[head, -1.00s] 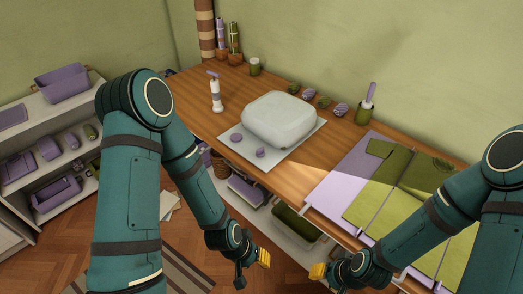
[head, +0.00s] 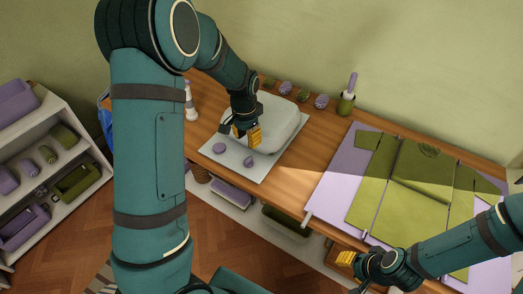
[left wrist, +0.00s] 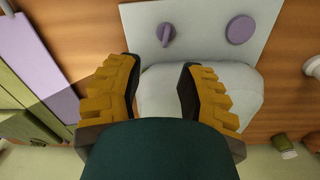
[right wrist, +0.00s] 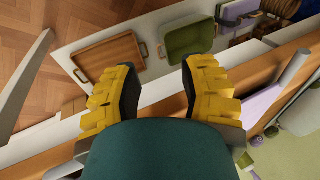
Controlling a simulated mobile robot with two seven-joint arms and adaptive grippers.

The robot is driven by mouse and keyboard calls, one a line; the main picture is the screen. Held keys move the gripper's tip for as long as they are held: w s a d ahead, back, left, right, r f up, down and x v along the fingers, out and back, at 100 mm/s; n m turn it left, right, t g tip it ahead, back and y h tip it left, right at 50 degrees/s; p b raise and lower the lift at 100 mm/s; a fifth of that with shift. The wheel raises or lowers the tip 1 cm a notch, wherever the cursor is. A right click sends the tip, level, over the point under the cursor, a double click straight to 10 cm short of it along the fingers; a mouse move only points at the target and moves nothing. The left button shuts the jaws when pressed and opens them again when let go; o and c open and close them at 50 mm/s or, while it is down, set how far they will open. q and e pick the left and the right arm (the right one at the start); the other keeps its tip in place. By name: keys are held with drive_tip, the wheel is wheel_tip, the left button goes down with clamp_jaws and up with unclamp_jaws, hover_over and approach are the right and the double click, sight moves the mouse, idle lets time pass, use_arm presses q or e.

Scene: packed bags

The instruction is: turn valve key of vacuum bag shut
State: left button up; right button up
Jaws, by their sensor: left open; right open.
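The vacuum bag (head: 278,118) is a puffy grey-white bundle on a pale board (head: 235,168). In front of it are two purple pieces. The valve key (head: 249,161), with a raised grip bar, is the right one; it also shows in the left wrist view (left wrist: 166,35). A flat round purple disc (head: 220,148) is the left one. My left gripper (head: 247,137) is open and empty above the bag's front edge, just behind the key and apart from it. It hides part of the bag. My right gripper (head: 346,259) is open and empty in front of the table's edge.
A purple and green folding panel (head: 330,190) covers the table's right side. A white bottle (head: 190,108) stands left of the bag. A green pot (head: 346,103) and several small rolls line the back. A wooden tray (right wrist: 110,58) lies on the shelf below.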

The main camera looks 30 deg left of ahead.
sight(248, 159)
use_arm(q)
drive_tip(key=f, duration=0.4)
drive_tip(key=f+b, duration=0.1)
drive_tip(key=f, duration=0.3)
drive_tip(key=w+f+b, duration=0.1)
drive_tip(key=f, duration=0.3)
drive_tip(key=shift+a+f, duration=0.1)
drive_tip(key=shift+a, duration=0.25)
clamp_jaws()
